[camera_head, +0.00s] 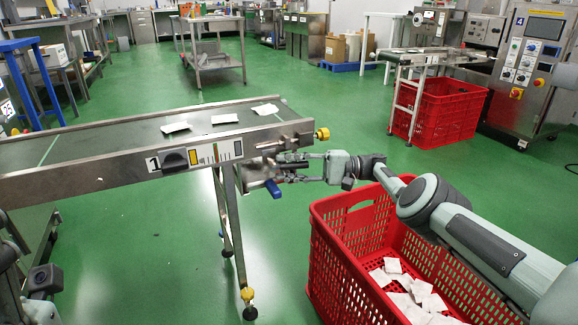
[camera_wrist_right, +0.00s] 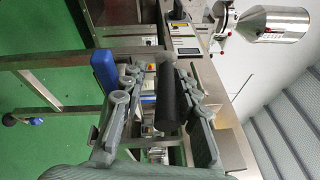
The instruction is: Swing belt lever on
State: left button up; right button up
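The conveyor (camera_head: 90,186) stands at the left, with a dark belt (camera_head: 130,127) and several white teabags on it. Its side panel has a black knob (camera_head: 175,160) by a "1" label. A blue handle (camera_head: 273,188) hangs at its right end; it also shows in the right wrist view (camera_wrist_right: 105,72). My right gripper (camera_head: 287,168) is at this end of the conveyor. In the right wrist view its fingers (camera_wrist_right: 158,84) stand apart around a black cylindrical grip (camera_wrist_right: 170,105), with a gap on the left side. I cannot tell whether the right finger touches it. My left gripper is not visible.
A red crate (camera_head: 326,240) with several white teabags stands below my right arm. Another red crate (camera_head: 445,112) stands at the back right beside a control cabinet (camera_head: 530,75). The conveyor's legs (camera_head: 232,225) stand left of the near crate.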

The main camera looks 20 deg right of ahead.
jog(key=shift+o, duration=0.2)
jog(key=shift+w+d+r, duration=0.1)
jog(key=shift+r, duration=0.1)
jog(key=shift+r, duration=0.1)
jog(key=r, duration=0.9)
jog(key=shift+a+r, duration=0.15)
jog(key=shift+a, duration=0.05)
jog(key=shift+d+r, duration=0.1)
jog(key=shift+r, duration=0.2)
jog(key=shift+f, duration=0.1)
